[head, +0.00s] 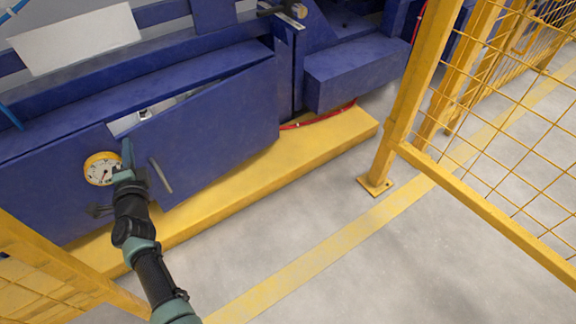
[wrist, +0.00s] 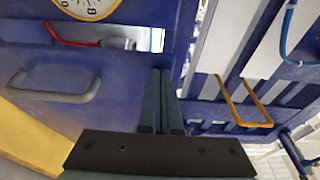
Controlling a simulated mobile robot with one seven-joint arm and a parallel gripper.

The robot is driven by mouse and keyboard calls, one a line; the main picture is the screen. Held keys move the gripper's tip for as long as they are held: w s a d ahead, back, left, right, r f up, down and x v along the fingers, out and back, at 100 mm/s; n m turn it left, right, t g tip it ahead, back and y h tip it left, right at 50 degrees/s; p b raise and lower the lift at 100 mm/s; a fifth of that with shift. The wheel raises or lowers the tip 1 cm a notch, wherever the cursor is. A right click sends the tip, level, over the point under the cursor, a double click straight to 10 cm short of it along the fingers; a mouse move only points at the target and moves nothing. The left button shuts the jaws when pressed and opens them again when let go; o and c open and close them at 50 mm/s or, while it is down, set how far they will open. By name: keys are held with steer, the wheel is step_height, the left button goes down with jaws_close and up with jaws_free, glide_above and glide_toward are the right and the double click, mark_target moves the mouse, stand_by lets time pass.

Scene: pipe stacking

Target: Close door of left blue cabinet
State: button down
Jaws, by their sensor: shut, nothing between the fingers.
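The left blue cabinet's door (head: 215,125) stands ajar in the head view. Its upper edge is tilted away from the blue body, and a bright gap shows behind it. A grey bar handle (head: 161,175) is on the door's left part; the handle also shows in the wrist view (wrist: 50,90) at left. My gripper (head: 126,150) is at the door's left end, between the round gauge and the handle. In the wrist view its fingers (wrist: 166,72) are shut together and empty, with their tips near the bright gap. I cannot tell whether they touch the door.
A round yellow-rimmed gauge (head: 102,169) is just left of my gripper. A yellow base ledge (head: 255,170) runs below the cabinet. Yellow mesh fencing (head: 490,190) stands at right, with another yellow frame (head: 50,270) at lower left. Grey floor (head: 330,260) is clear between.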

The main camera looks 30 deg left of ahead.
steer(key=shift+w+a+r+b, duration=0.1)
steer(key=shift+a+b, duration=0.1)
steer(key=shift+a, duration=0.35)
steer(key=shift+w+a+f+b, duration=0.1)
steer(key=shift+a+b, duration=0.15)
steer(key=shift+a, duration=0.25)
steer(key=shift+w+a+r+b, duration=0.1)
steer(key=shift+a+b, duration=0.1)
steer(key=shift+a, duration=0.35)
steer(key=shift+s+d+r+p, duration=0.1)
steer(key=shift+s+d+p, duration=0.3)
steer(key=shift+p, duration=0.15)
steer(key=p, duration=0.5)
glide_toward(121, 143)
steer(key=shift+v, duration=1.4)
steer(key=shift+d, duration=0.1)
